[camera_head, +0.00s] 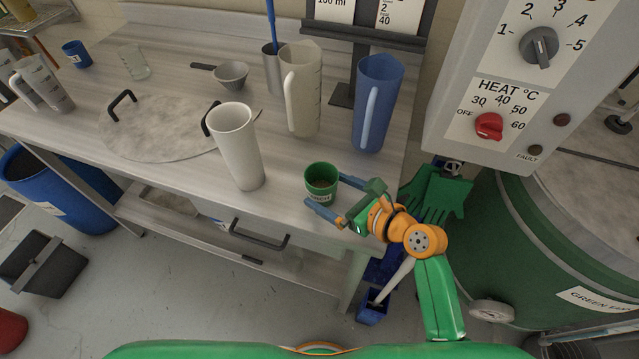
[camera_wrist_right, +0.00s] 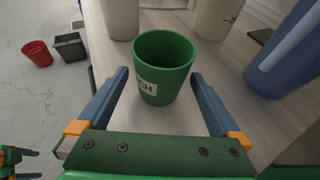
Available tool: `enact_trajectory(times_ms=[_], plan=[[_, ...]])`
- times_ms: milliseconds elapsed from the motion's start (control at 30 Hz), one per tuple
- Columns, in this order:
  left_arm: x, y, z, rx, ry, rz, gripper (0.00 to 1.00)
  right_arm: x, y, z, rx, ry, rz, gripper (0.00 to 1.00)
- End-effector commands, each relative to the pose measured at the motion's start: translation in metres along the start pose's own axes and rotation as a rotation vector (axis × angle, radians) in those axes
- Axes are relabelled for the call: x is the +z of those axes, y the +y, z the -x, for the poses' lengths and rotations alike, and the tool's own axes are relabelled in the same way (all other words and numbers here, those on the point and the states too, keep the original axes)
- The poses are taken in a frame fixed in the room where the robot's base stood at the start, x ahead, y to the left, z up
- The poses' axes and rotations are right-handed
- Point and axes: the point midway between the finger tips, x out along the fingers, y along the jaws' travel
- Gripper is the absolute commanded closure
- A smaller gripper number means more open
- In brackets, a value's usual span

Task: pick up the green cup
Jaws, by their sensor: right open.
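The green cup (camera_head: 321,186) stands upright near the front right edge of the steel table. It has a white label, partly readable as "CH" in the right wrist view (camera_wrist_right: 163,78). My right gripper (camera_head: 326,191) is open, with one blue finger on each side of the cup. In the right wrist view, gaps show between the cup and both fingers (camera_wrist_right: 160,75). A small part of what looks like my left gripper (camera_wrist_right: 20,162) shows at the lower left corner of that view; its jaws are unclear.
A tall white cup (camera_head: 238,150) stands left of the green cup. A pale jug (camera_head: 302,95) and a blue jug (camera_head: 376,110) stand behind it. A round lid (camera_head: 155,130) lies farther left. Green gloves (camera_head: 434,193) hang right of the table, below the control box (camera_head: 520,80).

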Motion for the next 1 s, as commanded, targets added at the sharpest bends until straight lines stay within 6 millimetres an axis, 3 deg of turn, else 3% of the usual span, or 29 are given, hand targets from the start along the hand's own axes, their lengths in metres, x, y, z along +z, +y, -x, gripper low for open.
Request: enact_trajectory(times_ms=[133, 367, 667, 1000], plan=[[0.001, 0.003, -0.004, 0.004, -0.001, 0.001, 0.22, -0.002, -0.001, -0.024, 0.001, 0.000, -0.001, 0.00], [0.000, 0.002, -0.003, 0.003, 0.000, 0.000, 0.22, -0.002, -0.001, -0.027, -0.001, 0.001, 0.002, 0.00], [0.000, 0.001, -0.003, 0.002, -0.001, 0.000, 0.22, -0.002, -0.001, -0.027, -0.001, 0.001, 0.002, 0.78], [0.000, 0.000, 0.000, 0.000, 0.000, -0.001, 0.22, 0.009, -0.001, -0.023, 0.000, -0.002, 0.002, 0.78]])
